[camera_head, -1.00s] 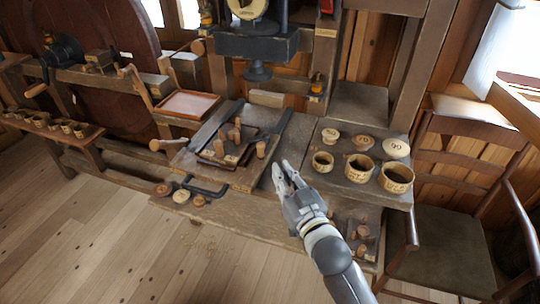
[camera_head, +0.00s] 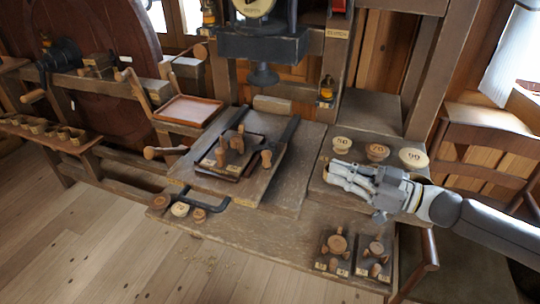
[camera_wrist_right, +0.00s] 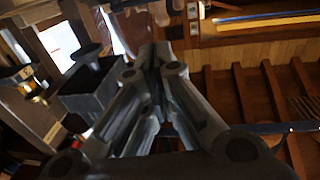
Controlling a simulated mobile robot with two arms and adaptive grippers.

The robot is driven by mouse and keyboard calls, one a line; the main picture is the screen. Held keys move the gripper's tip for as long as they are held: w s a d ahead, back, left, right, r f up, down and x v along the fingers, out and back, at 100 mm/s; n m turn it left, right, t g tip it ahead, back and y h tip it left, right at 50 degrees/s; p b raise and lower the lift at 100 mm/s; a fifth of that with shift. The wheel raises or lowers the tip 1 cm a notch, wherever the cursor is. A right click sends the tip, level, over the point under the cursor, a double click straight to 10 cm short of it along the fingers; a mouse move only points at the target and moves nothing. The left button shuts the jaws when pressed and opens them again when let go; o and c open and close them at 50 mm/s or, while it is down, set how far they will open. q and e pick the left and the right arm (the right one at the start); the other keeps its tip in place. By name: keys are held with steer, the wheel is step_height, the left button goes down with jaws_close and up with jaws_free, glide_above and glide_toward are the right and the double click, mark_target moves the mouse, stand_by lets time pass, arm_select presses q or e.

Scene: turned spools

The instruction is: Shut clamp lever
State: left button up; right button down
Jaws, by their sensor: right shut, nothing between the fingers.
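A dark clamp lever (camera_head: 281,140) with a wooden knob (camera_head: 266,158) at its near end lies along the right side of the wooden fixture board (camera_head: 232,192). I cannot tell from this view whether it is fully down. A small plate with turned wooden pegs (camera_head: 236,143) sits to the left of it. My right gripper (camera_head: 334,176) is shut and empty, to the right of the lever and apart from it. Its fingers also show in the right wrist view (camera_wrist_right: 155,65), where the lever cannot be made out. My left gripper is not in view.
Round lids (camera_head: 377,152) stand behind my right gripper, which covers the cups' area. Peg trays (camera_head: 337,246) lie at the front right. A press (camera_head: 262,45) stands behind the board. A chair is at the right. Wooden discs (camera_head: 180,209) lie at the front left.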

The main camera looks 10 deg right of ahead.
steer(key=shift+a+r+g, duration=0.1)
steer(key=shift+r+g, duration=0.15)
steer(key=shift+g, duration=0.05)
steer(key=p, duration=0.4)
glide_toward(266, 150)
steer(key=x, duration=0.4)
steer(key=shift+w+a+r, duration=0.15)
steer(key=shift+w+a, duration=0.2)
steer(key=shift+a, duration=0.45)
